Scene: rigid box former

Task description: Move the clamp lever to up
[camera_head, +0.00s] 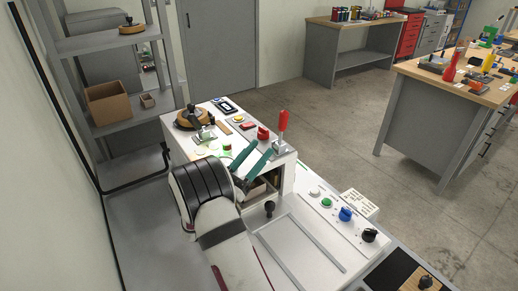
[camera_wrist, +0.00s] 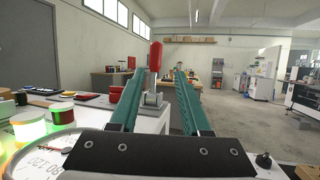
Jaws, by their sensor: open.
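The clamp lever (camera_head: 283,122) has a red handle and stands close to upright on a metal bracket at the right back of the white machine top. In the wrist view the red handle (camera_wrist: 155,57) rises between my two green fingers, nearer the left one, with its grey bracket (camera_wrist: 153,100) below. My gripper (camera_head: 262,149) is open and empty, just in front of and to the left of the lever's base. In the wrist view my gripper (camera_wrist: 160,76) points toward the lever. Contact with it cannot be made out.
A lower white panel (camera_head: 340,232) carries buttons and knobs.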

